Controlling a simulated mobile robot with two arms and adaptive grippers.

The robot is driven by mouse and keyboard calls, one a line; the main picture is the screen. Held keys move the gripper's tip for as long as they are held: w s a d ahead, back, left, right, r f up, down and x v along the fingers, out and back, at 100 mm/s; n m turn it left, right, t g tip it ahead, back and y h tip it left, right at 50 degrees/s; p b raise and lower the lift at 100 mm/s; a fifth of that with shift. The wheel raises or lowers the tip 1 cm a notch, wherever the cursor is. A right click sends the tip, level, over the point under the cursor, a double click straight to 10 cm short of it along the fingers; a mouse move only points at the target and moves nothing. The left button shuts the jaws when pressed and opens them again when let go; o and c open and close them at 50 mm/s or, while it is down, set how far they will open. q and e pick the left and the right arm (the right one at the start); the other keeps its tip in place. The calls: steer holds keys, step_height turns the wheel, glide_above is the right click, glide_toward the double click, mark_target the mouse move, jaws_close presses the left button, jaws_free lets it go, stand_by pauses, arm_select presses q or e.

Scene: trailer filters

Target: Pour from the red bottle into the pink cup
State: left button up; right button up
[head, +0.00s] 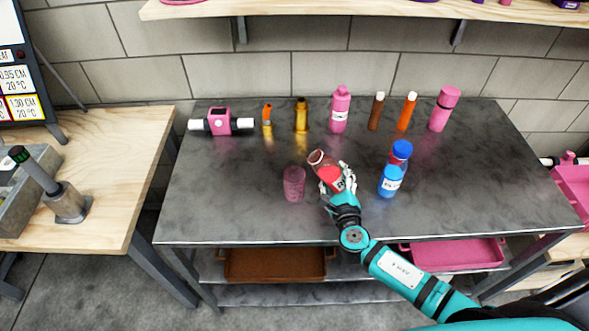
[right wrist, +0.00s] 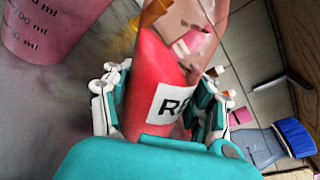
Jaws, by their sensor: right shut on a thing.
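The red bottle (head: 331,178) is a clear bottle with red contents and a white label; it is tilted, its open end up and to the left. My right gripper (head: 338,185) is shut around it. In the right wrist view the red bottle (right wrist: 172,85) fills the space between the fingers. The pink cup (head: 294,183) stands upright on the dark table, just left of the bottle and apart from it. The pink cup (right wrist: 55,28), with its volume marks, also shows in the right wrist view. My left gripper is not in view.
A row of bottles, including a pink one (head: 340,110), and a pink device (head: 220,122) line the table's back. The table's front left (head: 220,215) is clear.

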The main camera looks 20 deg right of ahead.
steer(key=shift+s+d+n+p, duration=0.1)
steer(key=shift+d+n+p, duration=0.3)
steer(key=shift+n+p, duration=0.35)
steer(key=shift+s+d+f+n+h, duration=0.1)
steer(key=shift+d+f+n+h, duration=0.15)
steer(key=shift+n+h, duration=0.25)
steer(key=shift+d+n+g, duration=0.15)
steer(key=shift+n+g, duration=0.1)
steer(key=shift+g, duration=0.05)
steer(key=shift+s+d+r+n+p, duration=0.15)
steer(key=shift+r+n+p, duration=0.25)
steer(key=shift+p, duration=0.4)
steer(key=shift+s+d+r+n+p, duration=0.1)
steer(key=shift+d+r+n+p, duration=0.1)
steer(key=shift+r+n+p, duration=0.4)
steer(key=shift+d+f+n+p, duration=0.15)
steer(key=shift+d+n+p, duration=0.05)
steer(key=shift+n+p, duration=0.4)
stand_by(0.4)
steer(key=shift+w+a+r+n+g+h+p, duration=0.1)
steer(key=shift+a+r+n+g+h+p, duration=0.15)
steer(key=shift+r+p, duration=0.65)
steer(key=shift+a+r+n+g+h+p, duration=0.1)
steer(key=shift+r+n+g+h+p, duration=0.2)
steer(key=shift+p, duration=1.2)
steer(key=shift+r+n+p, duration=0.65)
steer(key=shift+p, duration=0.95)
